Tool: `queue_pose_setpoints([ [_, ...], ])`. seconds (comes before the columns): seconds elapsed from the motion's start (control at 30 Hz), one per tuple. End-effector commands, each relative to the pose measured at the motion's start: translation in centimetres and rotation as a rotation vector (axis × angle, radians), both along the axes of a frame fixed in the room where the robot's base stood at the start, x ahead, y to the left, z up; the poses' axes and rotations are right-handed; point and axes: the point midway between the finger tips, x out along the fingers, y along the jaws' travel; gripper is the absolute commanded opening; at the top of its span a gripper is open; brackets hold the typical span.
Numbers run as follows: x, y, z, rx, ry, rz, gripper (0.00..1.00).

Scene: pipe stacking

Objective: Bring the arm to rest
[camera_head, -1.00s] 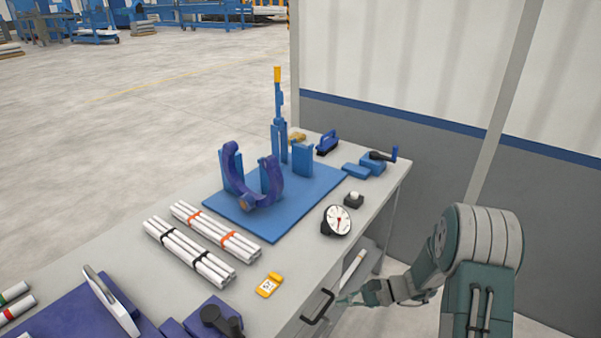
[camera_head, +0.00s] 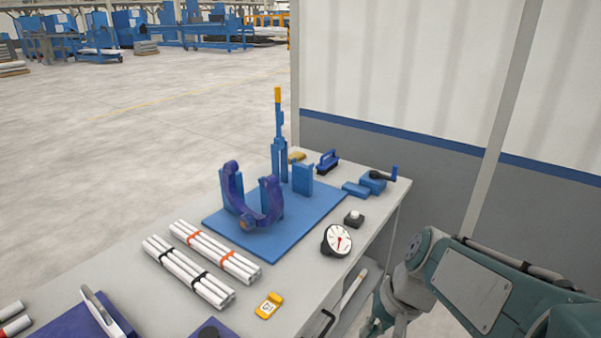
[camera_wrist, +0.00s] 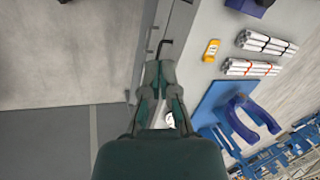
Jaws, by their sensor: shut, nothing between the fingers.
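My gripper (camera_wrist: 160,69) shows in the wrist view with its fingertips together and nothing between them. It points down beside the long edge of the grey workbench (camera_wrist: 205,65), over the side with the black handle (camera_wrist: 165,44). In the head view my arm is at the lower right, clear of the bench top, with its lower end cut off by the frame's bottom edge. I cannot tell the fingertips apart there.
On the bench (camera_head: 300,290) are a blue fixture plate with a purple cradle (camera_head: 262,217), white pipe bundles (camera_head: 190,270), a dial gauge (camera_head: 337,240) and a yellow device (camera_head: 268,305). A grey wall (camera_head: 450,165) stands behind my arm. Floor is open at left.

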Motion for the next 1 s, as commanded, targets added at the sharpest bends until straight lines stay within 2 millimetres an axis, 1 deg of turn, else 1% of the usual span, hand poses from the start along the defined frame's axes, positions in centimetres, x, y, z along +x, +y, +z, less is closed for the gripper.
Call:
queue_pose_setpoints([
  [0.03,-0.9,-0.2,0.9,-0.04,-0.048,0.023,0.0],
  [0.3,-4.9,-2.0,3.8,-0.256,-0.282,0.127,0.0],
  [0.5,-7.0,-3.2,5.3,-0.381,-0.425,0.179,0.0],
  [0.67,-7.6,-3.6,5.7,-0.421,-0.468,0.194,0.0],
  [1.0,-7.6,-3.7,5.7,-0.423,-0.47,0.195,0.0],
])
